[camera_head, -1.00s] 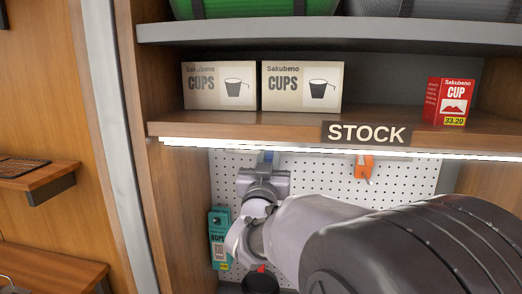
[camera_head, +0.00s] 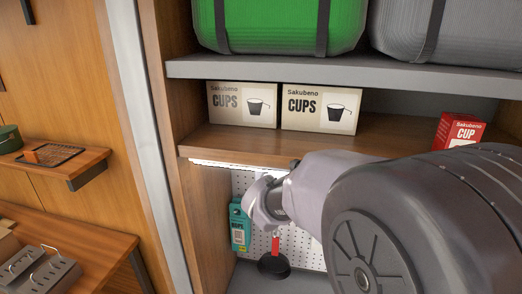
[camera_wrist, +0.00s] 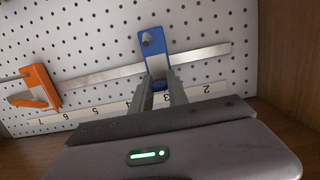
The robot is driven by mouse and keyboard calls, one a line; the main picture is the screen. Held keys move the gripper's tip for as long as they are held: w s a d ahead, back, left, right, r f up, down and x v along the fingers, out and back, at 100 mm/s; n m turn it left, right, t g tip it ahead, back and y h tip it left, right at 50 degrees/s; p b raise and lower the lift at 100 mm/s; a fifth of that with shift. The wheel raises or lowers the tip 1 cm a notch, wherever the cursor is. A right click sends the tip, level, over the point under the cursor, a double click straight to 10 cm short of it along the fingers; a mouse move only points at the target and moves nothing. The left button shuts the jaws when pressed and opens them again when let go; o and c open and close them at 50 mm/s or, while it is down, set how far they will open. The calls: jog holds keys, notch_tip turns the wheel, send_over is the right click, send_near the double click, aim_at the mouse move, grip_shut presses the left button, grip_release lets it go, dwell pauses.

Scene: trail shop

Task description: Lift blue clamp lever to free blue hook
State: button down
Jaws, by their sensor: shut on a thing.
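In the wrist view, the blue clamp (camera_wrist: 152,42) stands against the white pegboard, over a silver metal bar. My gripper (camera_wrist: 160,82) is shut on a small blue part at the clamp's lower end, which looks like the lever. The fingers hide most of that part, so its angle is unclear. I cannot pick out a separate blue hook. In the head view, my arm hides the clamp and the fingertips.
An orange clamp (camera_wrist: 38,85) sits left on the same bar, above a numbered strip (camera_wrist: 100,108). A teal box (camera_head: 239,226) hangs left of my wrist, with a black pan (camera_head: 273,265) below. A wooden shelf (camera_head: 240,139) with cup boxes (camera_head: 318,108) is close above my arm.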

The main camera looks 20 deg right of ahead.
jog(key=c, duration=1.3)
grip_release()
jog(key=p+v, duration=0.1)
jog(key=v, duration=1.6)
jog(key=shift+s+a, duration=0.1)
jog(key=shift+s, duration=0.1)
